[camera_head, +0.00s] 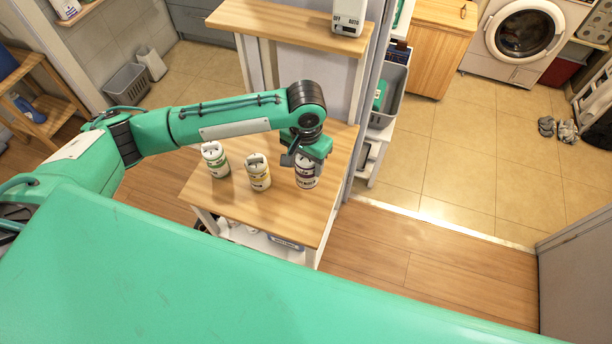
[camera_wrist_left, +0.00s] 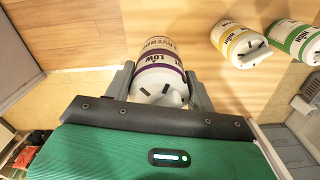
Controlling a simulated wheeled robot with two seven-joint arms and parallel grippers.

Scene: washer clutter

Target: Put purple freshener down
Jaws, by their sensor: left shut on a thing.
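The purple freshener (camera_head: 307,172) is a white can with a purple band, at the right end of the wooden table (camera_head: 245,205). My left gripper (camera_head: 303,157) is above it and shut on it. In the left wrist view the purple freshener (camera_wrist_left: 158,75) sits between the two fingers of my left gripper (camera_wrist_left: 160,88). It looks upright and at or very near the table top; I cannot tell whether its base touches. My right gripper is not in view.
A yellow-banded can (camera_head: 258,173) and a green-banded can (camera_head: 215,160) stand to the left on the same table. A raised wooden shelf (camera_head: 285,25) is behind. A grey basket (camera_head: 388,95) stands right of the table. The table's front is bare.

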